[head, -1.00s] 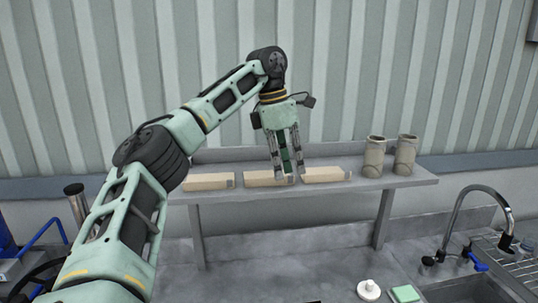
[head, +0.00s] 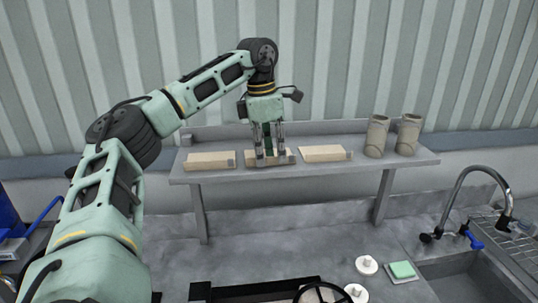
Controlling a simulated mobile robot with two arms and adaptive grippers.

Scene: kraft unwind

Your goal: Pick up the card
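I cannot make out a card for certain. Three pale tan blocks lie in a row on a grey shelf (head: 350,165): a left block (head: 208,161), a middle block (head: 289,158) and a right block (head: 322,153). My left gripper (head: 270,160) points down at the middle block, with its two fingers apart and overlapping it in the head view. I cannot tell whether they touch it. A dark green strip shows between the fingers; I cannot tell what it is. The fingers hide part of the middle block. My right gripper is not in view.
Two tan cylinders (head: 377,136) (head: 409,135) stand at the shelf's right end. Below are a sink (head: 465,280) with a tap (head: 478,172), a green sponge-like block (head: 402,270) and white round pieces (head: 367,265). A black frame (head: 262,290) lies at the bottom edge.

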